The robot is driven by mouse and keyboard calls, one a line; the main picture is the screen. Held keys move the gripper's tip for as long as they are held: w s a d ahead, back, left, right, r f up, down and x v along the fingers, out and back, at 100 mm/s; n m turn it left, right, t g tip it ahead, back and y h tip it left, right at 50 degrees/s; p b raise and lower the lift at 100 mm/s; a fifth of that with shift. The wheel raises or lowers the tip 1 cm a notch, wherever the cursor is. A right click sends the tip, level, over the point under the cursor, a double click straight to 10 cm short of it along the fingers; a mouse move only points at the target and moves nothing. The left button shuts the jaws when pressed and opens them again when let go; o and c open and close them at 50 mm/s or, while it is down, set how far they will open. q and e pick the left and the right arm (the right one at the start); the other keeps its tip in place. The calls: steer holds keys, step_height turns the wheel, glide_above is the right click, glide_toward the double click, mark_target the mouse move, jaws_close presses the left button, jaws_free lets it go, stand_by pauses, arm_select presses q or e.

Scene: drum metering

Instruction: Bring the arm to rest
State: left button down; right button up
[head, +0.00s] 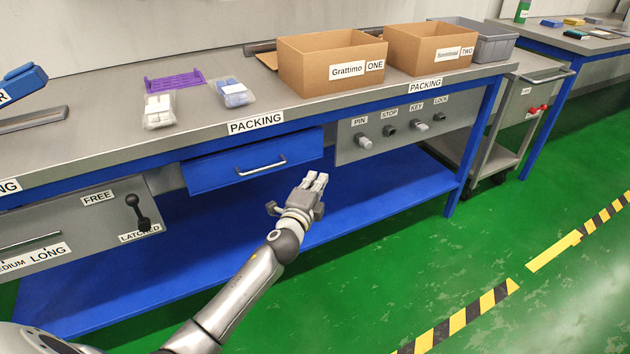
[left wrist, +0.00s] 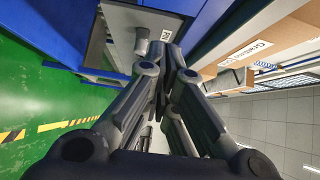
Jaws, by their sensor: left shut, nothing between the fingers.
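My left arm (head: 250,285) reaches up from the bottom of the head view, in front of the packing bench (head: 215,123). My left gripper (head: 316,178) is shut and empty, its light fingertips pointing up. In the picture it lies just below and right of the blue drawer (head: 230,168) and below the grey knob panel (head: 348,148). In the left wrist view its dark fingers (left wrist: 172,60) come together with nothing between them. A knob (left wrist: 141,42) on the panel shows beyond the fingertips, apart from them. My right gripper is not in view.
Two cardboard boxes (head: 305,72) (head: 405,52), a grey bin (head: 490,45), a purple rack (head: 175,80) and two bagged packs (head: 158,112) (head: 232,93) stand on the bench. A black lever (head: 143,212) is on the left panel. Green floor (head: 385,270) right of my arm is clear.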

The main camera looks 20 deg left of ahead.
arm_select(q)
steer(key=shift+s, duration=0.45)
